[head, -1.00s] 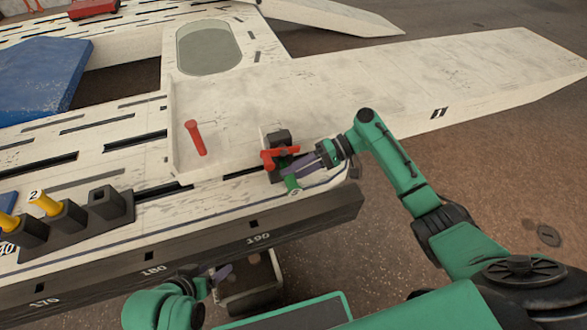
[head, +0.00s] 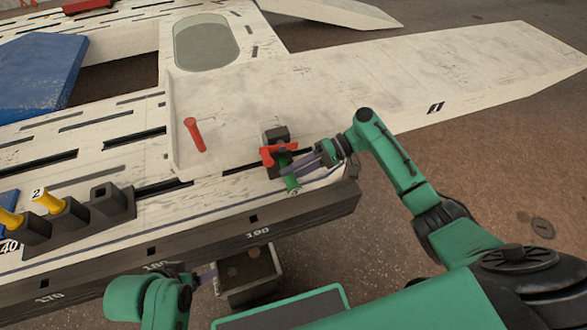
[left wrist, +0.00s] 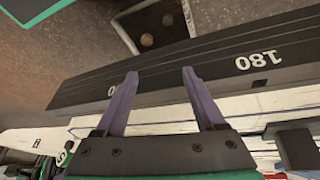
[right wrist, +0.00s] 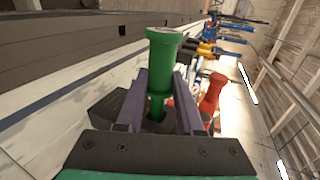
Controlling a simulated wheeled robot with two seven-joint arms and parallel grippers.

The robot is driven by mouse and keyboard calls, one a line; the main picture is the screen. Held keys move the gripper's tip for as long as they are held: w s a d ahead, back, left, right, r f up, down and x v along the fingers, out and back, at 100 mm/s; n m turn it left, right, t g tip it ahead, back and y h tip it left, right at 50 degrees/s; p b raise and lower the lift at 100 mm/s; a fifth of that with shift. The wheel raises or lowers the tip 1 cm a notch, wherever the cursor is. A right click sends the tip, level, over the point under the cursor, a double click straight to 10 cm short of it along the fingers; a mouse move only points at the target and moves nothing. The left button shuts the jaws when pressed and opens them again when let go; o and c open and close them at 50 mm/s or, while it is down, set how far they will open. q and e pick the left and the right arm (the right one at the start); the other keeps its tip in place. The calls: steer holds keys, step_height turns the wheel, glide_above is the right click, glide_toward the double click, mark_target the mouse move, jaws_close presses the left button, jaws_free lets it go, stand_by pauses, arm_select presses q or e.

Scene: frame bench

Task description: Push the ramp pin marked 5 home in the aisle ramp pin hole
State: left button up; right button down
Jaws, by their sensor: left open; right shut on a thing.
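The green ramp pin (head: 290,181) is at the dark pin block (head: 277,136) on the near side of the white ramp. Its number is too small to read surely in the head view. My right gripper (head: 296,163) is shut on the green pin, which also shows between the fingers in the right wrist view (right wrist: 160,75). The pin's wide head stands clear of the block; the fingers hide part of its shaft, and how deep it sits cannot be told. My left gripper (left wrist: 160,75) is open and empty in front of the dark numbered rail (left wrist: 200,70).
Yellow pins (head: 47,200) sit in dark holders at the left. A dark open box (head: 247,275) is below the rail.

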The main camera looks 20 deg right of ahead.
arm_select(q)
steer(key=shift+s+a+f+n+g+y+p, duration=0.15)
steer(key=shift+s+a+f+g+y+p, duration=0.2)
steer(key=shift+a+p, duration=0.3)
steer(key=shift+s+a+f+n+g+y+p, duration=0.1)
steer(key=shift+s+a+f+g+y+p, duration=0.15)
steer(key=shift+a+g+p, duration=0.3)
steer(key=shift+s+a+f+n+g+y+p, duration=0.2)
steer(key=shift+s+a+f+g+p, duration=0.15)
steer(key=shift+a+p, duration=0.3)
arm_select(e)
steer(key=shift+s, duration=1.5)
arm_select(q)
steer(key=shift+r+p, duration=0.3)
steer(key=shift+r, duration=0.05)
arm_select(e)
steer(key=shift+r, duration=0.1)
arm_select(q)
steer(key=shift+a+f, duration=0.15)
steer(key=shift+f, duration=1.25)
steer(key=shift+s+d+r+b, duration=0.15)
steer(key=shift+r+b, duration=0.6)
steer(key=shift+r, duration=1.05)
arm_select(e)
steer(key=shift+w, duration=0.75)
